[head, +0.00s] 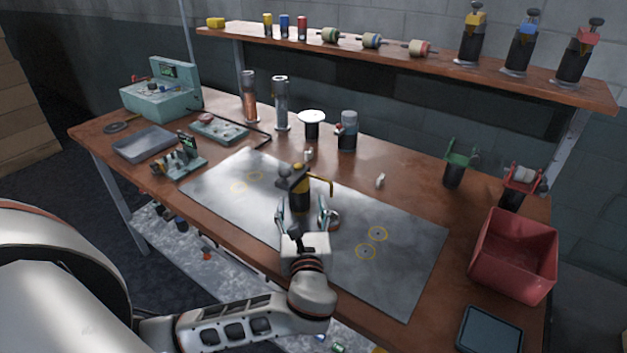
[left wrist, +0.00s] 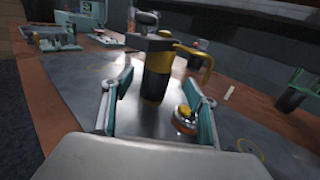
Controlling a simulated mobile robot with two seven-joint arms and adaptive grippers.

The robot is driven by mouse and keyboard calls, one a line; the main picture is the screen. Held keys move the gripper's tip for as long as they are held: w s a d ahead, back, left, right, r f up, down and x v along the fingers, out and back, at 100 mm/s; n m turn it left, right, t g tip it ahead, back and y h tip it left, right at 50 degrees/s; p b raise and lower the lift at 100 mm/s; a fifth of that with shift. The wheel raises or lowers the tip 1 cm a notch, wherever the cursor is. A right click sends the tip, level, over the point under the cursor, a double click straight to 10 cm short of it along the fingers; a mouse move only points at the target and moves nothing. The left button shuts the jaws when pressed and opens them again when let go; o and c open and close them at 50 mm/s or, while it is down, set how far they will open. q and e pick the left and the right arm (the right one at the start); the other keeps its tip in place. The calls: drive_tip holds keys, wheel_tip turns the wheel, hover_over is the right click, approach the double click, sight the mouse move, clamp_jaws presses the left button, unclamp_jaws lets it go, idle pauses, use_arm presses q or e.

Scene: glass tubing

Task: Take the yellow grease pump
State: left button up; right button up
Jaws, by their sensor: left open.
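The yellow grease pump appears to be the black upright cylinder with yellow bands and a yellow side handle (head: 299,190), standing on the grey metal mat (head: 395,268). In the left wrist view the pump (left wrist: 158,68) stands upright ahead, in line with the gap between my fingers, its handle to the right. My left gripper (head: 300,213) is open and empty at the pump's near side; its fingers (left wrist: 158,85) spread to either side. I cannot tell if they reach around its body. My right gripper is in neither view.
A small round orange-and-metal item (left wrist: 184,120) sits beside my right-hand finger. Behind the mat stand a white-topped black stand (head: 311,120) and a grey-topped canister (head: 347,132). A red bin (head: 512,255) is at the right. A shelf (head: 400,62) runs along the back.

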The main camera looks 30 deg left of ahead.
sight(299, 192)
use_arm(q)
drive_tip(key=shift+x, duration=1.05)
drive_tip(key=shift+w+a+r, duration=0.15)
drive_tip(key=shift+w+a, duration=0.05)
drive_tip(key=shift+a, duration=0.05)
drive_tip(key=x, duration=0.4)
drive_tip(key=shift+a, duration=0.2)
drive_tip(key=shift+w+a, duration=0.2)
drive_tip(key=shift+w, duration=0.2)
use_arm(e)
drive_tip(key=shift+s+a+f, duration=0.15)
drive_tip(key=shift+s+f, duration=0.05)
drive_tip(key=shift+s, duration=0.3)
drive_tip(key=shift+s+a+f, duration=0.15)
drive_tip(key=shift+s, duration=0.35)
use_arm(q)
drive_tip(key=c, duration=1.6)
drive_tip(key=shift+o, duration=0.2)
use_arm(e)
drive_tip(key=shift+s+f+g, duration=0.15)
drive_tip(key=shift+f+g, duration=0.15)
